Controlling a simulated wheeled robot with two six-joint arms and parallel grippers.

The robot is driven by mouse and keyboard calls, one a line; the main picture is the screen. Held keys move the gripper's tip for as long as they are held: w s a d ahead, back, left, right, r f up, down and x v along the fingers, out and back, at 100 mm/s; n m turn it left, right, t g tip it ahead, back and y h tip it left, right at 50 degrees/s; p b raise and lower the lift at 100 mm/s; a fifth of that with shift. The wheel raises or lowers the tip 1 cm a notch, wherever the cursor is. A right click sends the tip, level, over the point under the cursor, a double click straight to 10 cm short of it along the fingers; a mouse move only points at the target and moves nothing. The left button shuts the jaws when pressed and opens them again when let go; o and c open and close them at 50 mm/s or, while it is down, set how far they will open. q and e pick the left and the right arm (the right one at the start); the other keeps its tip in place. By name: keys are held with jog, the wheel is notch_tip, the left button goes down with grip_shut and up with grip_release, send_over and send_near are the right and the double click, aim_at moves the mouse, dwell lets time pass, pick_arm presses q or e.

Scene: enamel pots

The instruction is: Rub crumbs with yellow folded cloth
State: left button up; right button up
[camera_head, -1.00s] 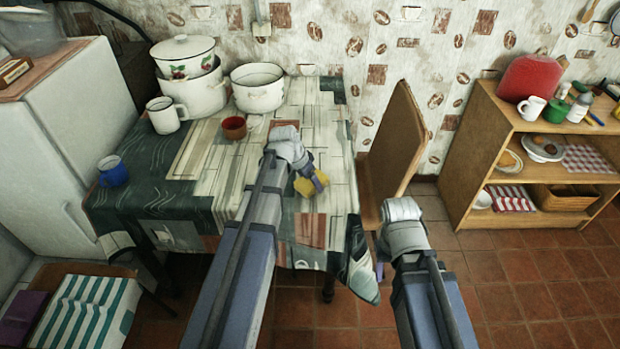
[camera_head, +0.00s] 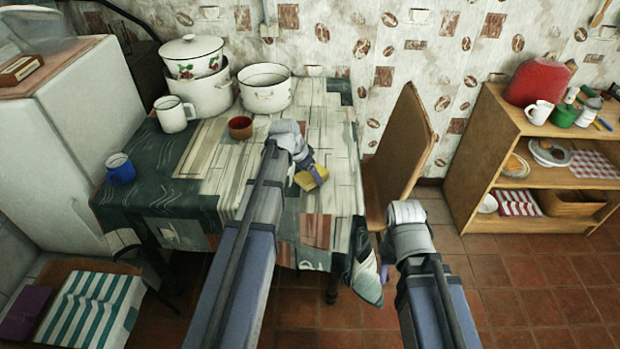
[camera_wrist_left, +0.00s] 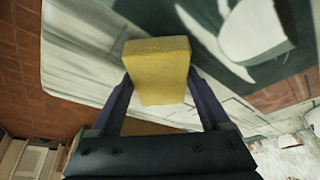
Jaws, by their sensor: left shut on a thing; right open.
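The yellow folded cloth (camera_head: 308,180) is at the right part of the table, held by my left gripper (camera_head: 316,174). In the left wrist view the cloth (camera_wrist_left: 158,68) stands out between the two fingers of my left gripper (camera_wrist_left: 160,92), which are shut on its sides. I cannot tell whether the cloth touches the tablecloth. I cannot make out any crumbs; the arm hides part of the table. My right gripper (camera_head: 386,270) is low, off the table's right edge, mostly hidden behind its own wrist.
The table (camera_head: 180,200) has a patterned cloth. White enamel pots (camera_head: 264,92), a white mug (camera_head: 174,114), a red-brown cup (camera_head: 240,127) and a blue mug (camera_head: 120,168) stand on it. A chair (camera_head: 400,150) is against its right side. A wooden shelf (camera_head: 470,150) stands further right.

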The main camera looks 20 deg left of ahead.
pick_arm(q)
jog(key=shift+w+a, duration=0.3)
jog(key=shift+w, duration=0.7)
jog(key=shift+w+a, duration=0.25)
jog(key=shift+w, duration=0.7)
jog(key=shift+w+a, duration=0.25)
jog(key=shift+w, duration=0.6)
jog(key=shift+w+a, duration=0.2)
jog(key=shift+w, duration=0.6)
jog(key=shift+r+p, duration=0.15)
jog(key=shift+p, duration=0.15)
notch_tip(320, 180, up, 6)
jog(key=p, duration=0.5)
jog(key=shift+p, duration=0.4)
notch_tip(320, 180, up, 3)
jog(key=p, duration=0.3)
